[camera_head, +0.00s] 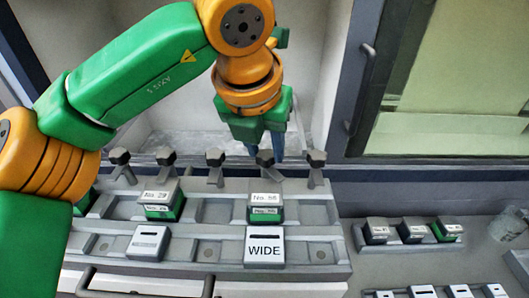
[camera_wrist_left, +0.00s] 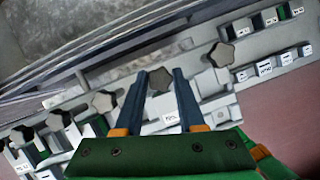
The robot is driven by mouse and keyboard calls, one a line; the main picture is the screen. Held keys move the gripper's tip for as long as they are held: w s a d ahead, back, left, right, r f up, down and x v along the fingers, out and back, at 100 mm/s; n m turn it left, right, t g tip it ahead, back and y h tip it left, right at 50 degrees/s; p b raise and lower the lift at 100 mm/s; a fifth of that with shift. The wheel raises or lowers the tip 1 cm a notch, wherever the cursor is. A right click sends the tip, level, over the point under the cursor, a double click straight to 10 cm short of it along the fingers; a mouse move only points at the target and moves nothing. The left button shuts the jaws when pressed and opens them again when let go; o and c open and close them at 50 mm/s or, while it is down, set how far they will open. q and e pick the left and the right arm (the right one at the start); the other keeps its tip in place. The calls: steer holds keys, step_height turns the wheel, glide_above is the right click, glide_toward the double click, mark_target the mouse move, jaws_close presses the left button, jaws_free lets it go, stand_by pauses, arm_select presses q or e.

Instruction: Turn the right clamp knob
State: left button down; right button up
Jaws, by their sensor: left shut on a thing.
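A row of several dark star-shaped clamp knobs on angled stems runs along the back of the grey fixture. My left gripper (camera_head: 264,150) comes down from above, its two blue-grey fingers on either side of the second knob from the right (camera_head: 265,158). In the left wrist view, that knob (camera_wrist_left: 160,79) sits between the fingertips, and the gripper (camera_wrist_left: 161,82) is shut on it. The rightmost knob (camera_head: 317,158) stands free beside it, and shows in the left wrist view (camera_wrist_left: 220,55). A block labelled "No. 56" (camera_head: 265,199) sits in front of the held knob. My right gripper is not in view.
A plate reading "WIDE" (camera_head: 264,249) stands nearer the front. A similar labelled block (camera_head: 157,197) and plate (camera_head: 148,243) stand to the left. A rack of small blocks (camera_head: 411,247) is at right. A framed window panel (camera_head: 450,80) is at the back right.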

arm_select(q)
steer(key=n+y, duration=0.1)
steer(key=n, duration=0.1)
steer(key=shift+d+n, duration=0.1)
steer(key=shift+n, duration=0.3)
steer(key=shift+n+y, duration=0.3)
steer(key=shift+n, duration=0.6)
steer(key=n+y, duration=0.1)
steer(key=n, duration=0.2)
steer(key=shift+r+p, duration=0.1)
steer(key=shift+p, duration=0.25)
steer(key=shift+d+n+g+y+p, duration=0.1)
steer(key=shift+n+g+y+p, duration=0.3)
steer(key=shift+n, duration=1.2)
steer(key=c, duration=0.5)
jaws_free()
steer(key=shift+y, duration=0.3)
steer(key=shift+s, duration=0.1)
